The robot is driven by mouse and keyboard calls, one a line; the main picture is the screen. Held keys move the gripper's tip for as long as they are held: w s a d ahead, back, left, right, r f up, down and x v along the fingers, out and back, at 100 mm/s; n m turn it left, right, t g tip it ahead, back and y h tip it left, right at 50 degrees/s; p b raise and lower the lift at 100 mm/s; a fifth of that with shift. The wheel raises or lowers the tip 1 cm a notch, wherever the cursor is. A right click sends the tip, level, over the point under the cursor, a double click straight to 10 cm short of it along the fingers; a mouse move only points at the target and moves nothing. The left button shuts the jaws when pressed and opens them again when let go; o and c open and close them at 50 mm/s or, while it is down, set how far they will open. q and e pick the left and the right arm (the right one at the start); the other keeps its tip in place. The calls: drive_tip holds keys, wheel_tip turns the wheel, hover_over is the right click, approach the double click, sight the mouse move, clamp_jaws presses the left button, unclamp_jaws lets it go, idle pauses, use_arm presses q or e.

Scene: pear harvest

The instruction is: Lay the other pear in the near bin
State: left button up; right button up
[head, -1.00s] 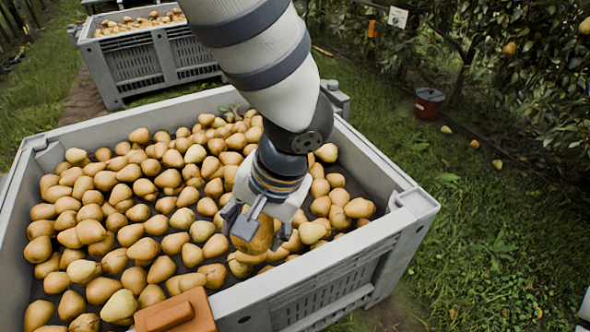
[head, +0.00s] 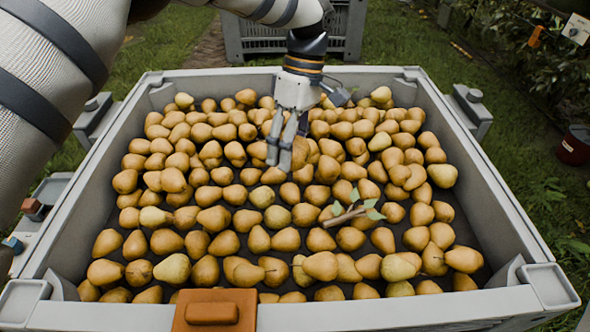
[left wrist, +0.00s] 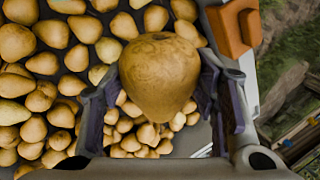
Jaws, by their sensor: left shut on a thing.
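My left gripper (head: 288,138) is shut on a pear, above the pears in the near bin (head: 395,318). In the left wrist view the held pear (left wrist: 160,78) is large and golden brown, between the two fingers. In the head view it is partly hidden by the fingers and hard to tell from the pears behind. The near bin is a grey crate with a wide layer of yellow-brown pears (head: 285,240). I cannot tell whether the held pear touches those below. My right gripper is not in view.
A leafy twig (head: 352,213) lies on the pears. An orange block (head: 214,310) sits on the bin's front rim. Another grey bin (head: 350,30) stands behind. A red bucket (head: 574,146) stands on the grass at right. Dark bin floor shows along the right inner side.

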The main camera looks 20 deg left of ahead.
use_arm(q)
drive_tip(key=w+a+f+n+h, duration=0.1)
drive_tip(key=w+a+n+h, duration=0.1)
drive_tip(key=a+n, duration=0.3)
wheel_tip(320, 180, down, 10)
drive_tip(key=b, duration=0.6)
drive_tip(key=shift+w+f, duration=0.15)
drive_tip(key=shift+w, duration=0.05)
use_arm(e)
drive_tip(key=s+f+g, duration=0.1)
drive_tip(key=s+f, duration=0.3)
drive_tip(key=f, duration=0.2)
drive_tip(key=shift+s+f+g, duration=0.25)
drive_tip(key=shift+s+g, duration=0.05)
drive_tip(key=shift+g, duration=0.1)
use_arm(q)
drive_tip(key=shift+f+b, duration=1.45)
drive_tip(key=shift+f, duration=3.3)
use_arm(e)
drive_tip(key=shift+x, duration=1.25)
use_arm(q)
drive_tip(key=shift+f+b, duration=1.2)
drive_tip(key=shift+f, duration=1.3)
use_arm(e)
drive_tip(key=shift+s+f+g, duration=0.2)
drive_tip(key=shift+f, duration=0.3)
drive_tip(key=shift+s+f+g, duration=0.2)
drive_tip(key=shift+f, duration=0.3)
